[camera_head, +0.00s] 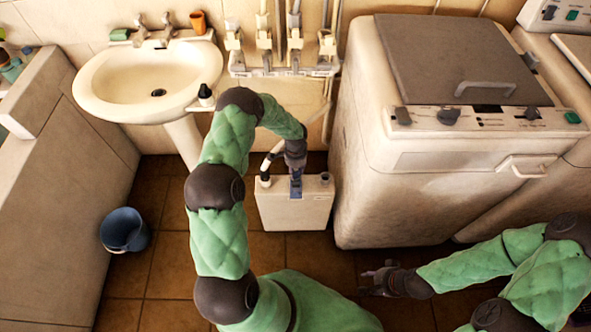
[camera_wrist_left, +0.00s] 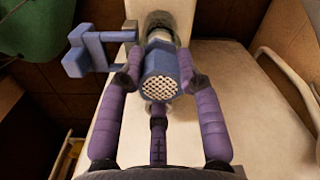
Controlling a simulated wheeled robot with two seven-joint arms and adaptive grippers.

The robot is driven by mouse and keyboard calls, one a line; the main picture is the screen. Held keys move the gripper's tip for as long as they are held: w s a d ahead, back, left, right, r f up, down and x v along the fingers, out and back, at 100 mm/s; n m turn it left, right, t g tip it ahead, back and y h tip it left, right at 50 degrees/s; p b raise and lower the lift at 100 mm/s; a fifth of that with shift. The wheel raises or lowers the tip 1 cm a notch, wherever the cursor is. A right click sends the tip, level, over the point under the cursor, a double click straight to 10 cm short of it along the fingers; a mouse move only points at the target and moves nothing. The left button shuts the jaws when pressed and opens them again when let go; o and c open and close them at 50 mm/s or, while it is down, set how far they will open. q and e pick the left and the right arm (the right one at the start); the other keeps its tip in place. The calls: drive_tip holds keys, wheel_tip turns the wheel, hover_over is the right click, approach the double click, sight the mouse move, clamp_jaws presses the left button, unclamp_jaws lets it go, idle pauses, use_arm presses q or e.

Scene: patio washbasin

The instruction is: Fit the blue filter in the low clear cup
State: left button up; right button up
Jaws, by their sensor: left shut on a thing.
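The blue filter (camera_wrist_left: 160,65) is a short blue cylinder with a pale mesh end, seen in the left wrist view. My left gripper (camera_wrist_left: 160,80) is shut on it, with purple fingers on both sides. Behind the filter is a greyish, glassy round part (camera_wrist_left: 160,22), which may be the low clear cup; I cannot tell whether the filter is inside it. In the head view my left gripper (camera_head: 296,168) points down at the top of a white box (camera_head: 300,212). My right gripper (camera_head: 376,281) is low over the floor, apart from the box; its fingers are too small to read.
A blue bracket (camera_wrist_left: 85,52) sits left of the filter. A white washing machine (camera_head: 440,180) stands right of the box, and a washbasin (camera_head: 150,80) is at the back left. Taps and pipes (camera_head: 285,45) line the wall.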

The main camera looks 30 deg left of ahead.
use_arm(q)
drive_tip(key=shift+f+b, duration=0.4)
drive_tip(key=shift+f, duration=0.15)
drive_tip(key=o, duration=0.9)
drive_tip(key=shift+c, duration=0.2)
drive_tip(key=shift+r+p, duration=3.4)
drive_tip(key=shift+r, duration=2.1)
